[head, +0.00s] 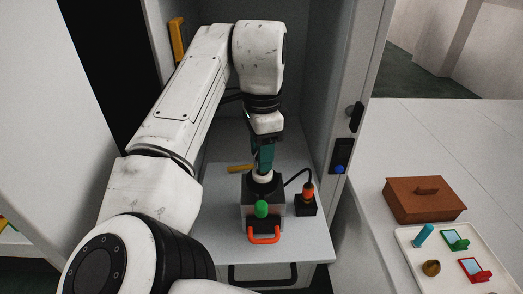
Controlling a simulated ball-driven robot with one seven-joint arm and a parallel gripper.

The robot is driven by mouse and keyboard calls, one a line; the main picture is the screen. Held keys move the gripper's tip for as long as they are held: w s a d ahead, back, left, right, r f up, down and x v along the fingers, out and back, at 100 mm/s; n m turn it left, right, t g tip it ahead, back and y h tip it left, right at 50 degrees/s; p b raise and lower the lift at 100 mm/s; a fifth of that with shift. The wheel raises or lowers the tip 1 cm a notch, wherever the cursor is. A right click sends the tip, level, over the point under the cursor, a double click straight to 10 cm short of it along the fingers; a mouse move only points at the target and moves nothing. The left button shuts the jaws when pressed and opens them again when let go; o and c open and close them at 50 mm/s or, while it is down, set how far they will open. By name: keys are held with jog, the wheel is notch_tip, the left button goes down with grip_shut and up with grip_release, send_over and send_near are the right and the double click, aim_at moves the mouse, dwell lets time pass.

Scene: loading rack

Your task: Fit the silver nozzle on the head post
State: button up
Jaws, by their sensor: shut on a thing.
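My gripper (263,160) points straight down, its teal fingers shut at a pale round piece (263,177) right on top of the dark machine head (264,190). The piece may be the silver nozzle, but it is small and partly covered by the fingers. The head post is not clearly visible; that spot is hidden under the gripper and the piece. I cannot tell whether the piece is seated or only touching. The machine has a green knob (262,209) and an orange handle (264,236) on its front.
The machine stands on a pulled-out shelf (225,225) inside a cabinet. A small dark box with an orange top (306,199) is cabled beside it. A yellow bar (240,169) lies behind. At right are a brown box (424,199) and a tray (408,242) of small parts.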

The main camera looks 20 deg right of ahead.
jog(key=shift+f+b, duration=0.3)
jog(key=shift+f, duration=0.7)
dwell(0.8)
jog(key=o, duration=1.1)
notch_tip(320, 180, up, 11)
jog(key=shift+f+b, duration=0.1)
jog(key=shift+b, duration=0.5)
